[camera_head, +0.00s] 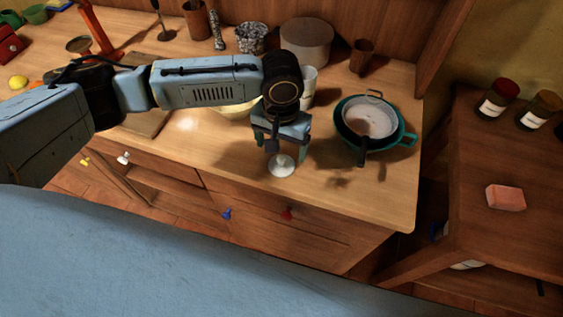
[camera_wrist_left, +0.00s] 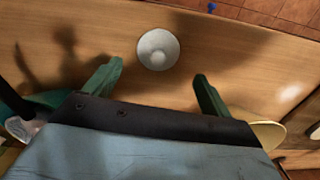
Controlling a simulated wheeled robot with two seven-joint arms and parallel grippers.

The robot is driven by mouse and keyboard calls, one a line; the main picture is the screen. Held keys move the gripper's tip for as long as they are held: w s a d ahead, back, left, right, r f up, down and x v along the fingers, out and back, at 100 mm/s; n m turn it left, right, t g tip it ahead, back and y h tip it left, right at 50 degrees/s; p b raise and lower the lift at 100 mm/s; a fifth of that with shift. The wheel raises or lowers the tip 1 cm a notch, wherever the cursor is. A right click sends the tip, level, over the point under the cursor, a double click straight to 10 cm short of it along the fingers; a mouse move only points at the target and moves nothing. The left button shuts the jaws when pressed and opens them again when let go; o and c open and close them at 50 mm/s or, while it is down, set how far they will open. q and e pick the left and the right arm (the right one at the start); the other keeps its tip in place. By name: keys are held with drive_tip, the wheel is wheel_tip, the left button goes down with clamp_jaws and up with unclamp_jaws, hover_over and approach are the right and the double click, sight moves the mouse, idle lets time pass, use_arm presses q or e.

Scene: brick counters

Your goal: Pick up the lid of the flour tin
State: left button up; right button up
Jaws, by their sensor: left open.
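A small round pale lid (camera_head: 281,165) with a raised centre lies on the wooden counter near its front edge. In the left wrist view the lid (camera_wrist_left: 158,49) shows whole, just beyond and between the fingertips. My left gripper (camera_head: 285,152) points down close above the lid. Its two green fingers (camera_wrist_left: 157,73) are spread with nothing between them, and I cannot see contact with the lid. A whitish container (camera_head: 309,82) stands partly hidden behind my left wrist; I cannot tell whether it is the flour tin. My right gripper is not in view.
Right of the gripper, a green pan (camera_head: 406,140) holds a pale pot or sieve. A wide brown tin (camera_head: 307,38), a speckled pot (camera_head: 251,38) and a brown cup (camera_head: 362,56) stand behind. A yellowish bowl (camera_head: 236,110) sits under my forearm. The counter around the lid is clear.

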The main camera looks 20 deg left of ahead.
sight(281, 158)
use_arm(q)
drive_tip(key=f, duration=0.4)
drive_tip(key=shift+s+d+f, duration=0.1)
drive_tip(key=shift+s+d, duration=0.05)
drive_tip(key=shift+s, duration=0.2)
drive_tip(key=shift+c, duration=0.4)
drive_tip(key=c, duration=1)
